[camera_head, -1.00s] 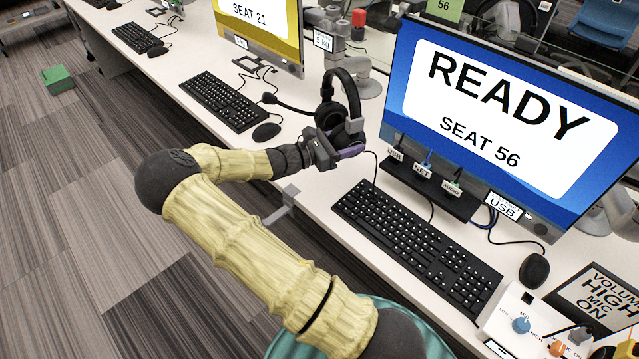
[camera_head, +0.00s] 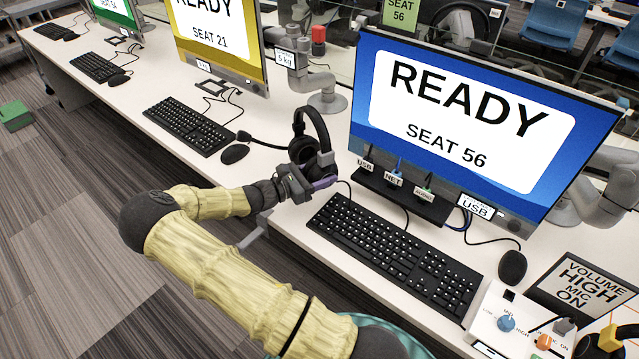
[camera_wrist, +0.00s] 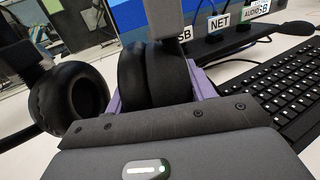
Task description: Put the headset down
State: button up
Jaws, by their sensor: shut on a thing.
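The black headset (camera_head: 312,135) is upright above the white desk (camera_head: 270,205), left of the blue SEAT 56 monitor. Its boom microphone points left. My gripper (camera_head: 318,180) is shut on the headset at one ear cup. In the wrist view the purple-grey fingers (camera_wrist: 204,83) lie either side of the near ear cup (camera_wrist: 145,75); the other ear cup (camera_wrist: 68,97) hangs to the left. I cannot tell whether the headset touches the desk.
A black keyboard (camera_head: 395,250) and a port strip (camera_head: 405,195) lie right of my gripper. A mouse (camera_head: 235,154) and another keyboard (camera_head: 188,126) lie to the left. A control box (camera_head: 520,320) is at the lower right. A grey hook (camera_head: 253,238) juts from the desk's front edge.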

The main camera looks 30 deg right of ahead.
jog(key=shift+r, duration=0.1)
jog(key=shift+f, duration=1.9)
jog(key=shift+f, duration=0.25)
jog(key=o, duration=1.1)
jog(key=shift+r, duration=0.25)
jog(key=a, duration=1.2)
jog(key=shift+w+b, duration=0.25)
jog(key=shift+b, duration=0.1)
